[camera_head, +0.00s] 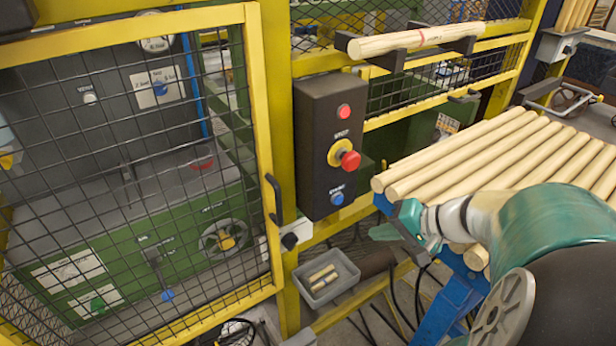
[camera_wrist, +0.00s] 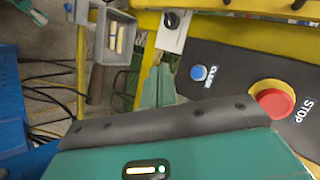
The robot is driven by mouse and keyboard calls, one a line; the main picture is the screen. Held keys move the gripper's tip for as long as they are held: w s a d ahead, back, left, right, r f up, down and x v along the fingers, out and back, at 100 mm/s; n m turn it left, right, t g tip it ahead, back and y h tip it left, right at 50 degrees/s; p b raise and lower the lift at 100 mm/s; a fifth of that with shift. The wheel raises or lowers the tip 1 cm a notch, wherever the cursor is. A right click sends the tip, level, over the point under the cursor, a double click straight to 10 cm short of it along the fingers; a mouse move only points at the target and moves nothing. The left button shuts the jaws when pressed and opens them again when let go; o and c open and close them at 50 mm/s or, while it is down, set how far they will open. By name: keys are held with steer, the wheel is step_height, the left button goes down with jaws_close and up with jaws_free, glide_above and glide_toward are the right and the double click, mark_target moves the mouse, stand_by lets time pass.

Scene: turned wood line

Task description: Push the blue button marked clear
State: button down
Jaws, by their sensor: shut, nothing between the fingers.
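The blue button (camera_head: 337,198) sits at the bottom of a black control box (camera_head: 318,112) on the yellow frame. In the wrist view the blue button (camera_wrist: 198,72) shows with white lettering beside it that seems to read "clear". My gripper (camera_head: 396,224) is teal, shut and empty. It is to the right of the button and a little lower in the head view, apart from it. In the wrist view the teal finger (camera_wrist: 158,88) points up the picture, left of the button. The fingertips do not touch the box.
A red mushroom stop button (camera_head: 350,160) on a yellow ring stands out above the blue one, with a smaller red button (camera_head: 344,111) higher up. Wooden rods (camera_head: 480,155) lie on a blue rack at right. A mesh door (camera_head: 140,170) with a black handle is at left. A grey bin (camera_head: 327,277) is below.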

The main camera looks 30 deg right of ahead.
steer(key=w, duration=0.9)
steer(key=shift+a, duration=0.1)
stand_by(2.0)
steer(key=shift+w, duration=0.35)
steer(key=shift+w, duration=0.4)
stand_by(0.6)
steer(key=shift+s, duration=0.8)
steer(key=s, duration=0.5)
stand_by(0.4)
